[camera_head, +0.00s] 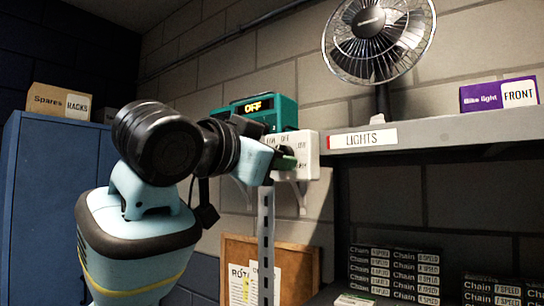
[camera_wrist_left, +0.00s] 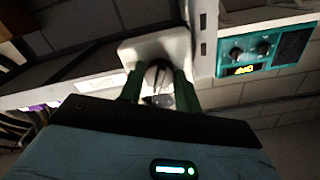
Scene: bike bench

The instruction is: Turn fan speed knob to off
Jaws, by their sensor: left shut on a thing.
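The fan speed knob (camera_wrist_left: 157,74) is a rounded, dark-marked knob on a white control box (camera_wrist_left: 178,42). The box also shows in the head view (camera_head: 309,143), fixed at the shelf's left end, with "OFF" and other small lettering partly visible. My left gripper (camera_head: 286,161) reaches it from the left, and its green fingers (camera_wrist_left: 158,90) are shut on the knob, one on each side. In the head view the gripper hides the knob, so I cannot read its setting. The fan (camera_head: 375,38) stands on the shelf. My right gripper is not in view.
A teal device (camera_head: 285,112) with a lit display reading "OFF" sits behind my left wrist. The shelf (camera_head: 450,134) bears a purple bike light box (camera_head: 499,94). Chain boxes (camera_head: 395,272) are stacked below. A blue cabinet (camera_head: 50,190) stands at the left.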

